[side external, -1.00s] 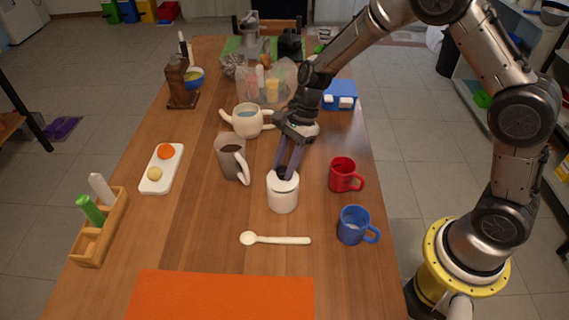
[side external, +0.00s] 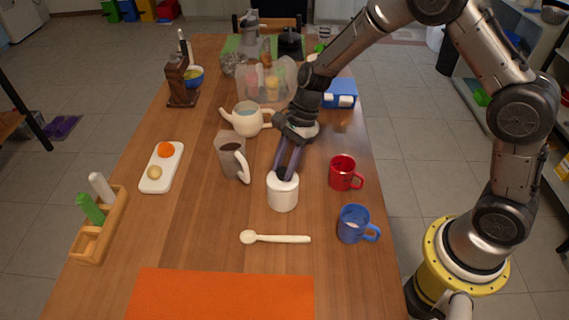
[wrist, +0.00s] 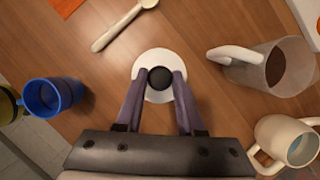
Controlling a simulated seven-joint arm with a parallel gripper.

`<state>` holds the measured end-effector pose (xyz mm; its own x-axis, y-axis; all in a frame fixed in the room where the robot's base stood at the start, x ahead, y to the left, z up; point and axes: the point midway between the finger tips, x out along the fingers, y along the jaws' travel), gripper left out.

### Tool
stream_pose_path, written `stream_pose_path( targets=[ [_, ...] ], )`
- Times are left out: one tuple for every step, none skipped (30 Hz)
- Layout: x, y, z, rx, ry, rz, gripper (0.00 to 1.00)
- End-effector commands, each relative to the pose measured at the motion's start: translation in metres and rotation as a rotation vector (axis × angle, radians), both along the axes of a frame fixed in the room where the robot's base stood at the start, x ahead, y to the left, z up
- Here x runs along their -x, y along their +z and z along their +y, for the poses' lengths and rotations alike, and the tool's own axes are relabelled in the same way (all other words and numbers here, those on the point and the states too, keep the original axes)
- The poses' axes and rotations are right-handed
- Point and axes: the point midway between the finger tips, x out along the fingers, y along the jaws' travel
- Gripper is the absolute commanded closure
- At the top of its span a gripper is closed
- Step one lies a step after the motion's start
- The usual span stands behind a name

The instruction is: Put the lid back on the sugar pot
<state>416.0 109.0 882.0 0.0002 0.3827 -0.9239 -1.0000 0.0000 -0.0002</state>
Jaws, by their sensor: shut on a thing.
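The white sugar pot (side external: 283,195) stands upright on the wooden table, in the middle of the side view. Its white lid (wrist: 149,62) with a round black knob (wrist: 160,77) shows from above in the wrist view. My gripper (side external: 285,172) points down over the pot, with its two purple fingers on either side of the knob. In the wrist view the fingertips (wrist: 159,84) are shut on the knob. The lid lies over the pot's top; whether it is fully seated cannot be told, as the fingers partly hide the rim.
A grey pitcher (side external: 231,158) stands close left of the pot. A red mug (side external: 343,172) and a blue mug (side external: 352,224) stand to its right. A white spoon (side external: 275,239) lies in front. A teapot (side external: 246,120) stands behind. Bare table lies left of the spoon.

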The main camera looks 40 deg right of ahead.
Motion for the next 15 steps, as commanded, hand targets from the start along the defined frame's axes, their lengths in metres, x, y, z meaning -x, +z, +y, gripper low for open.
stream_pose_path(
  targets=[
    [-0.0002,-0.0005,0.0,0.0,0.0,0.0,1.0],
    [-0.0002,-0.0007,0.0,0.0,0.0,-0.001,1.0],
    [-0.0002,-0.0008,0.0,0.0,0.0,-0.001,1.0],
    [-0.0002,-0.0009,0.0,0.0,0.0,-0.001,1.0],
    [-0.0003,-0.0008,0.0,0.0,0.0,-0.001,1.0],
    [-0.0002,-0.0008,0.0,0.0,0.0,-0.001,1.0],
    [-0.0002,-0.0008,0.0,0.0,0.0,-0.001,1.0],
    [-0.0002,-0.0008,0.0,0.0,0.0,0.0,1.0],
    [-0.0002,-0.0008,0.0,0.0,0.0,0.0,1.0],
    [-0.0002,-0.0008,0.0,0.0,0.0,0.0,1.0],
    [-0.0002,-0.0007,0.0,0.0,0.0,0.0,1.0],
    [-0.0002,-0.0007,0.0,0.0,0.0,0.0,1.0],
    [-0.0002,-0.0007,0.0,0.0,0.0,0.0,0.59],
    [-0.0002,-0.0007,0.0,0.0,0.0,0.0,0.54],
    [-0.0001,-0.0007,0.0,0.0,0.0,0.0,0.46]
  ],
)
